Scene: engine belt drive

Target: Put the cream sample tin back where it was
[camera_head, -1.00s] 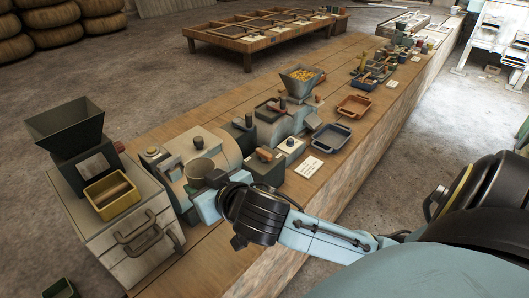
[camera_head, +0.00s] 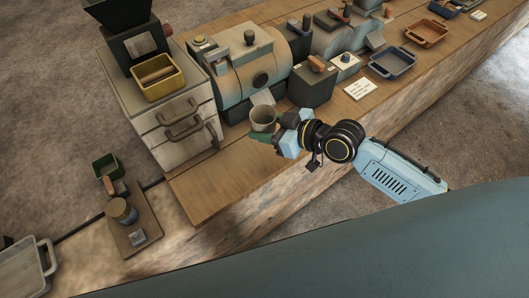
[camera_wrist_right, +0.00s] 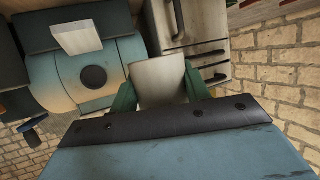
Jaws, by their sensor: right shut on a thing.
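The cream sample tin (camera_head: 263,118) is an open, round, upright cup in the head view. My right gripper (camera_head: 262,134) is shut on it, with green fingers at its sides. The tin is held in front of the rounded grey machine, over the wooden bench. In the right wrist view the tin (camera_wrist_right: 158,80) sits between the two green fingers (camera_wrist_right: 157,97). My left gripper is not in view.
The rounded machine (camera_head: 236,75) and a white drawer cabinet (camera_head: 177,118) with a yellow bin (camera_head: 158,78) stand behind. A dark box (camera_head: 312,86) and white card (camera_head: 360,89) are to the right. A wooden board (camera_head: 133,218) with a jar lies lower left. Bare bench (camera_head: 215,178) is at front left.

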